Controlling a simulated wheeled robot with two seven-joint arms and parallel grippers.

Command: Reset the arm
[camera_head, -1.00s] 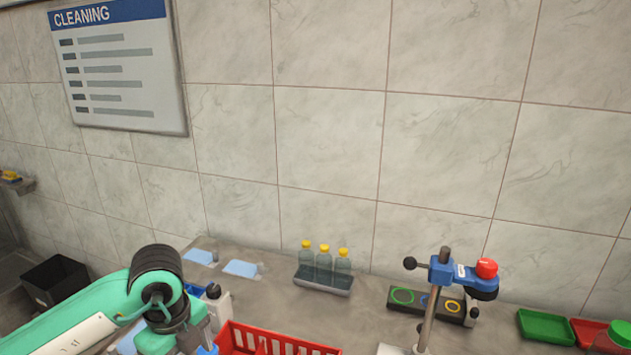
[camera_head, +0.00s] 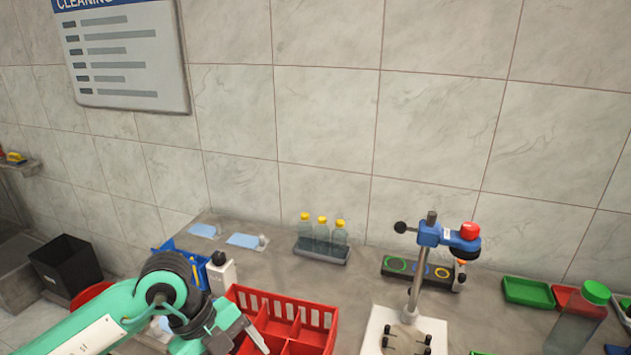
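My teal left arm comes in from the lower left in the head view. Its black wrist joint is over the counter, left of the red divided crate (camera_head: 318,318). My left gripper (camera_head: 250,338) is at the bottom edge, in front of the crate's left side. A slim grey finger shows, but the rest is hidden or cut off, so I cannot tell whether it is open or holds anything. My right arm and gripper are not in view.
A press stand (camera_head: 416,278) with a red knob stands right of the crate. Behind are a grey tray (camera_head: 321,251) of yellow-capped bottles and a black ring holder (camera_head: 400,267). A green-capped bottle (camera_head: 578,320) and a green tray (camera_head: 528,292) are at right.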

